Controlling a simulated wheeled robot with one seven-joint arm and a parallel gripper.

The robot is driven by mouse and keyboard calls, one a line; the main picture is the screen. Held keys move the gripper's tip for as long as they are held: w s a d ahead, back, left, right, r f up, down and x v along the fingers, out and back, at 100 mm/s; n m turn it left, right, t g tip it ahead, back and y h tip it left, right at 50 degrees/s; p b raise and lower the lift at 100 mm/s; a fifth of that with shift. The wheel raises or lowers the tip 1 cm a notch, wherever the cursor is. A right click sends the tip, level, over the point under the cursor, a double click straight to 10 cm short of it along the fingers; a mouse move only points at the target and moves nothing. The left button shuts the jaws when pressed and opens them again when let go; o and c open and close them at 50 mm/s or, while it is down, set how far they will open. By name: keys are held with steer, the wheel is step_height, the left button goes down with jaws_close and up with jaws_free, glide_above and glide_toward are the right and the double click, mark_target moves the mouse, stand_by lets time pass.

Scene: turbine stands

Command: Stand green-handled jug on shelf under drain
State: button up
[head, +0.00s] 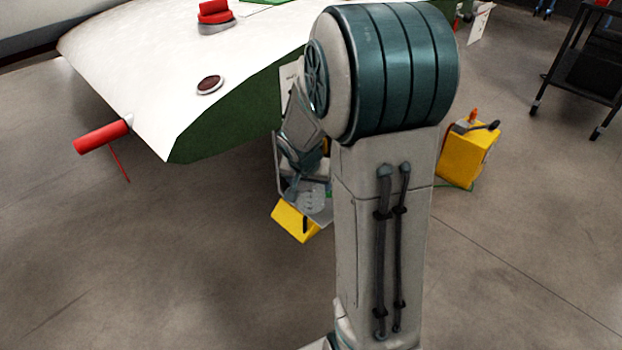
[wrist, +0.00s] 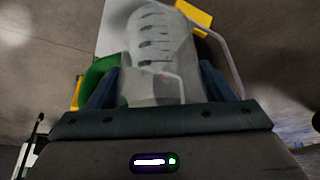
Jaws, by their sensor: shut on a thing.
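My gripper (wrist: 160,92) is shut on a pale grey, ribbed jug (wrist: 158,45), which sits between the two dark blue fingers in the wrist view. A green part (wrist: 100,72), seemingly its handle, shows left of it. In the head view, the jug (head: 312,194) is small and partly hidden by my arm, below the wing's edge. A thin grey plate with a wire rail (wrist: 222,45), likely the shelf, is around or behind the jug. I cannot tell whether the jug touches it. The drain cannot be made out.
A white-topped, green-sided wing (head: 150,60) overhangs from the left, with a red rod (head: 101,137) at its tip. A yellow block (head: 296,220) is low beside the jug. Another yellow unit (head: 467,152) and a black cart (head: 590,70) stand right. The floor in front is clear.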

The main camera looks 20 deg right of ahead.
steer(key=shift+w+d+f+b, duration=0.35)
steer(key=shift+w+d+f, duration=0.35)
steer(key=shift+w, duration=0.15)
steer(key=shift+f, duration=0.1)
steer(key=shift+f, duration=0.15)
steer(key=o, duration=1.1)
